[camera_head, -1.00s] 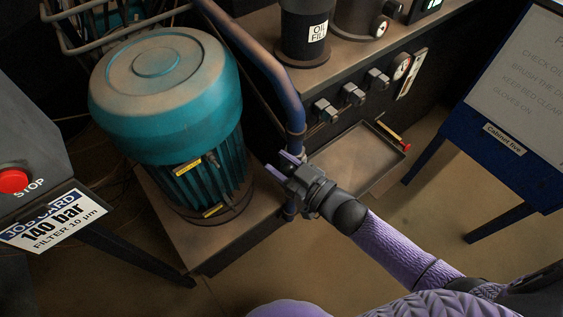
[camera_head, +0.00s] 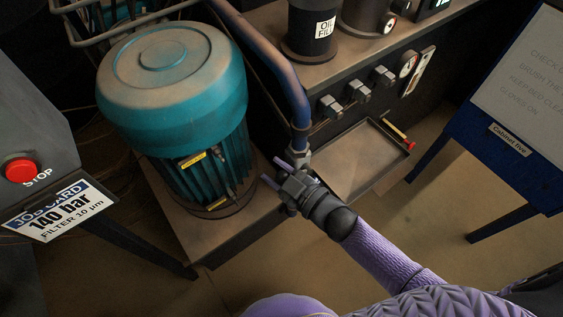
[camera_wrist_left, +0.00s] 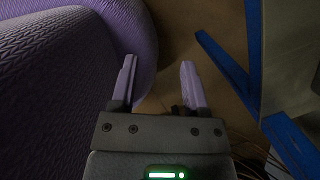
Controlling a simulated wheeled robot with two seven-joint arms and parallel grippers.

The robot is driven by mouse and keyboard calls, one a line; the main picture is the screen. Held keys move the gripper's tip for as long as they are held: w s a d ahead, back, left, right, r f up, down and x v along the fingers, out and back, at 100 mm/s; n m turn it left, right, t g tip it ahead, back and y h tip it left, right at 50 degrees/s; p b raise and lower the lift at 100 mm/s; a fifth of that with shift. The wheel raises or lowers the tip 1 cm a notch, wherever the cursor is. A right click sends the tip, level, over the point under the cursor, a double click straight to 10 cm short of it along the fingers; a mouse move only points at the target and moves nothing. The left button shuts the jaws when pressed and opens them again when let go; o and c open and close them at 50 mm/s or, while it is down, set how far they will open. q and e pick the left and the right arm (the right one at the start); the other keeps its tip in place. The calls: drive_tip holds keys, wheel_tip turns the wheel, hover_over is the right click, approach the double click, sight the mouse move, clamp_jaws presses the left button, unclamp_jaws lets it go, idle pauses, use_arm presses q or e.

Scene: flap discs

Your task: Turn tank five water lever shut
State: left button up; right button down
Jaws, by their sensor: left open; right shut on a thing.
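No lever marked as tank five's water lever can be made out. A blue pipe (camera_head: 297,103) comes down beside the motor to a grey metal fitting (camera_head: 299,157) at its lower end. My right gripper (camera_head: 275,172) is at this fitting, pointing left towards the motor. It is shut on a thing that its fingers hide. I cannot tell whether that is a lever. My left gripper (camera_wrist_left: 158,82) is open and empty in the left wrist view, above brown floor; it is not seen in the head view.
A teal motor (camera_head: 175,90) stands left of the pipe. A metal tray (camera_head: 358,160) with a red-and-yellow tool (camera_head: 398,138) lies right. Several knobs line the bench front.

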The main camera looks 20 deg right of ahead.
use_arm(q)
drive_tip(key=b+x, duration=0.6)
drive_tip(key=shift+s+d+g, duration=0.25)
drive_tip(key=shift+s+g, duration=0.05)
drive_tip(key=shift+s, duration=0.05)
use_arm(e)
wheel_tip(320, 180, down, 10)
drive_tip(key=n+h, duration=0.3)
drive_tip(key=n, duration=0.8)
drive_tip(key=shift+d+r, duration=0.15)
drive_tip(key=shift+d, duration=0.1)
use_arm(q)
drive_tip(key=shift+w+f, duration=0.1)
drive_tip(key=shift+w, duration=0.25)
use_arm(e)
drive_tip(key=shift+n, duration=0.3)
drive_tip(key=c, duration=0.5)
unclamp_jaws()
drive_tip(key=shift+d, duration=0.1)
drive_tip(key=shift+c, duration=0.2)
use_arm(q)
drive_tip(key=shift+s, duration=0.3)
